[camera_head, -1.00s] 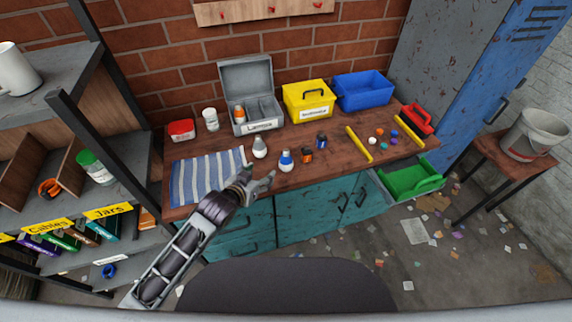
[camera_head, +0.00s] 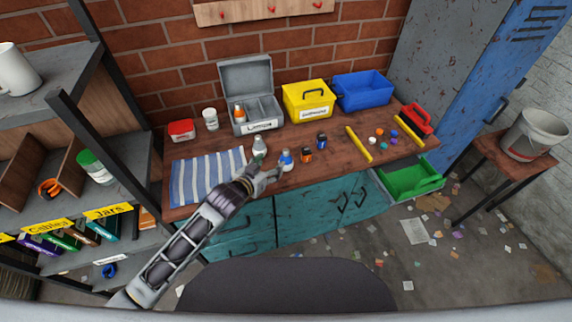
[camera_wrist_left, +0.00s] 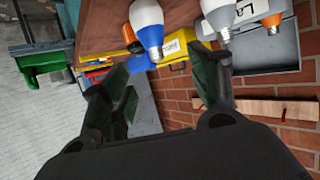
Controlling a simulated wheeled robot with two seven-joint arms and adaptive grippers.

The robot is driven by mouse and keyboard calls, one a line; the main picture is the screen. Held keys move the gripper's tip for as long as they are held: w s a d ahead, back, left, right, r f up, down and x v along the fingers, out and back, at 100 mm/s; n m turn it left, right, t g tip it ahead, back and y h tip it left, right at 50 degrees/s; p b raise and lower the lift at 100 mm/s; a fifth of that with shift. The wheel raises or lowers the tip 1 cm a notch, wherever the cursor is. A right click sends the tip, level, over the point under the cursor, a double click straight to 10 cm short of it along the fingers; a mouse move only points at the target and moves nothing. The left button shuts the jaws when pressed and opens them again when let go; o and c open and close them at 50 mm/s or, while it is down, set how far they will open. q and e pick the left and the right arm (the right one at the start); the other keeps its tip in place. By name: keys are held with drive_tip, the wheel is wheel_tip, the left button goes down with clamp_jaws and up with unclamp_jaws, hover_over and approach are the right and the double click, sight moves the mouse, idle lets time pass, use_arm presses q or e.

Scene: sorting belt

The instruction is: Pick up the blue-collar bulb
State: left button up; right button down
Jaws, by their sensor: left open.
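The blue-collar bulb (camera_head: 286,160) stands on the wooden workbench near its front edge, white with a blue band. It also shows in the left wrist view (camera_wrist_left: 147,22), ahead of the fingers. My left gripper (camera_head: 270,170) is open and empty, just left of and in front of this bulb. In the left wrist view its two dark green fingers (camera_wrist_left: 172,80) are spread, with the blue-collar bulb beyond the gap between them. A grey-collar bulb (camera_head: 259,147) stands behind and left of the gripper. My right gripper is out of view.
A striped cloth (camera_head: 205,178) lies left.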

sight(284, 154)
use_arm(q)
drive_tip(key=shift+x, duration=3.1)
drive_tip(key=shift+w+d, duration=0.15)
drive_tip(key=shift+w, duration=0.05)
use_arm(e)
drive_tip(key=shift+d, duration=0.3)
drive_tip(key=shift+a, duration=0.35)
use_arm(q)
drive_tip(key=shift+w+d, duration=0.15)
drive_tip(key=shift+w, duration=0.05)
drive_tip(key=shift+w+d+f, duration=0.15)
drive_tip(key=shift+w+d, duration=0.3)
drive_tip(key=shift+w+d+f, duration=0.2)
drive_tip(key=shift+w+d, duration=0.2)
drive_tip(key=shift+w, duration=0.1)
drive_tip(key=shift+x, duration=0.9)
drive_tip(key=shift+w+d+f, duration=0.1)
drive_tip(key=shift+w, duration=0.05)
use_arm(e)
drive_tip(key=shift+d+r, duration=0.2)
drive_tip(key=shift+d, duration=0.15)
